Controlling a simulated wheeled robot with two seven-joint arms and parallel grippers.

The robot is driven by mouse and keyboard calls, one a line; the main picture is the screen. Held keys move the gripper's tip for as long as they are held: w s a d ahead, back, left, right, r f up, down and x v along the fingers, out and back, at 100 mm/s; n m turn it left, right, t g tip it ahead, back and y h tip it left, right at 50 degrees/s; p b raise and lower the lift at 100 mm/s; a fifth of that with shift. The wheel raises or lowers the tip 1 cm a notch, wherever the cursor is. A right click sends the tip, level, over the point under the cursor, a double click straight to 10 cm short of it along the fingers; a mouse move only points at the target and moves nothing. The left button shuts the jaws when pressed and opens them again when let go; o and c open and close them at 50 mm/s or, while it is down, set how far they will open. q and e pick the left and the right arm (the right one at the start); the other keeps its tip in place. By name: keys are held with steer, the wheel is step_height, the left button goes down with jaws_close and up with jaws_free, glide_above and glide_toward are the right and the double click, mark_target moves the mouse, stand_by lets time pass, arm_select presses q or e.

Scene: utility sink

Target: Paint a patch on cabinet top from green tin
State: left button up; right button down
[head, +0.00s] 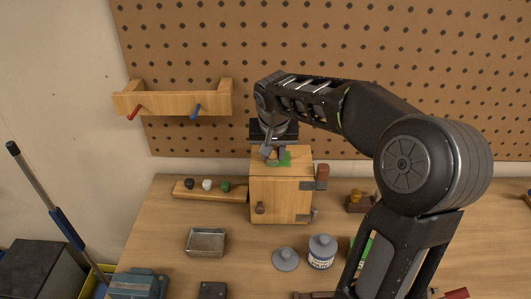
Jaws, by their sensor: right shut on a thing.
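The small wooden cabinet (280,205) stands on the bench near the pegboard, with a round dark knob on its front. A green painted patch (285,161) shows on its top. My right gripper (270,148) is just above the cabinet top at the patch, pointing down. It is shut on what looks like a brush (272,159), mostly hidden by the fingers; I cannot tell if its tip touches the top. A green-labelled thing (361,247), perhaps the green tin, is partly hidden behind my right arm. My left gripper is out of view.
A grey tin with a blue label (321,252) and a round grey lid (285,259) stand in front of the cabinet. A metal tray (206,242) is at left. A wooden strip with small knobs (210,191) lies beside the cabinet. A rack (175,103) hangs above.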

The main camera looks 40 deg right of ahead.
steer(key=shift+s+d+f, duration=0.1)
steer(key=shift+s+d, duration=0.5)
steer(key=shift+d, duration=0.05)
steer(key=shift+f, duration=0.1)
